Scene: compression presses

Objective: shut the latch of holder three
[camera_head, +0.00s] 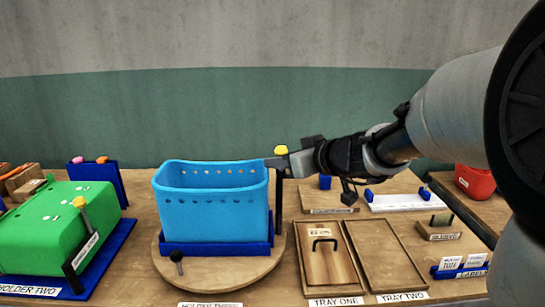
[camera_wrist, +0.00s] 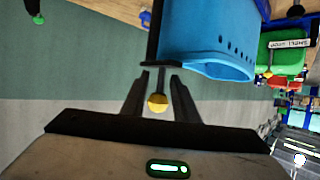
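Holder three is a blue base (camera_head: 215,246) on a round wooden disc (camera_head: 165,268), with a label partly cut off at the front edge. A light-blue basket (camera_head: 212,205) with a row of holes stands in it; it also shows in the wrist view (camera_wrist: 205,40). At its right side is a tall black latch post (camera_head: 278,208) with a yellow knob (camera_head: 281,150) near the rim's height. My gripper (camera_head: 283,163) is at the knob. In the wrist view the fingers (camera_wrist: 160,85) stand apart on either side of the yellow knob (camera_wrist: 157,103), with gaps showing.
A short black-knobbed piece (camera_head: 177,258) stands at the disc's front left. Holder two (camera_head: 95,262) with a green box is at left. Tray one (camera_head: 329,258), holding a handled lid, and empty tray two (camera_head: 385,255) lie at right. A red container (camera_head: 474,182) is farther right.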

